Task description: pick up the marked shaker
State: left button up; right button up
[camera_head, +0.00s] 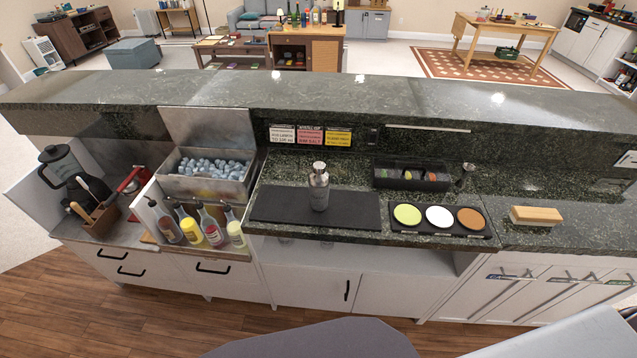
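A silver metal shaker (318,188) stands upright on a dark rectangular mat (275,207) on the stone bar counter, near the middle of the view. Its lid is on. I cannot make out a mark on it at this size. No other shaker shows on the counter. Neither of my grippers shows in the view, so nothing is seen touching the shaker.
Several bottles (213,229) stand in a rail left of the mat, below an ice bin (205,173). A raised stone ledge (330,95) runs behind.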

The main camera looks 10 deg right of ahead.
aim_at(318, 197)
jog(key=j+z, duration=0.15)
jog(key=j, duration=0.5)
jog(key=j+z, duration=0.15)
jog(key=j, duration=0.45)
jog(key=j+z, duration=0.15)
jog(key=j, duration=0.5)
jog(key=j+z, duration=0.15)
jog(key=j, duration=0.5)
jog(key=k+j+z, duration=0.15)
jog(key=j, duration=0.45)
